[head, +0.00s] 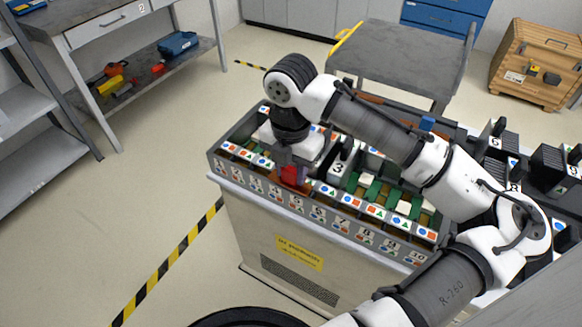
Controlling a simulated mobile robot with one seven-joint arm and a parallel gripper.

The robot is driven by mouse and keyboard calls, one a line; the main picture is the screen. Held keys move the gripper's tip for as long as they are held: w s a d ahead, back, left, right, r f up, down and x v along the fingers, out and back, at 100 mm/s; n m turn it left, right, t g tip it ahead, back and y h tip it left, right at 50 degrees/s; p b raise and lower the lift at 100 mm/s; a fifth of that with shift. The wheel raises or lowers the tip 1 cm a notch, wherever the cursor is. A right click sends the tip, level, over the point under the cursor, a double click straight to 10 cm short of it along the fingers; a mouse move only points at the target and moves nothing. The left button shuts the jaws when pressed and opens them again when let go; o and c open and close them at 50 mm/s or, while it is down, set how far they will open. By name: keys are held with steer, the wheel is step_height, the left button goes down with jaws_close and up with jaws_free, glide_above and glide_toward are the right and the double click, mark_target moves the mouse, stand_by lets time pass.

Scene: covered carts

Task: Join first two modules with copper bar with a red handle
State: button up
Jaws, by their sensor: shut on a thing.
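The cart (325,222) has a dark top tray with a row of numbered slots along its front rim. My gripper (291,165) points down over the left half of the tray, shut on the red handle (290,177) of the copper bar. The bar itself is mostly hidden, and I cannot tell whether it touches anything below. Module 3 (338,168), with a white label, stands to the right of the gripper. The other module numbers near the gripper are hidden.
Green and white pieces (368,188) fill slots on the right. More dark modules (548,168), some numbered, stand on a surface at right. A grey cart (400,55) is behind, a wooden crate (538,62) at back right, a workbench (150,75) at left. Floor at left is clear.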

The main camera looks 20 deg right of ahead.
steer(key=o, duration=1.1)
step_height(320, 180, up, 14)
steer(key=shift+f, duration=0.15)
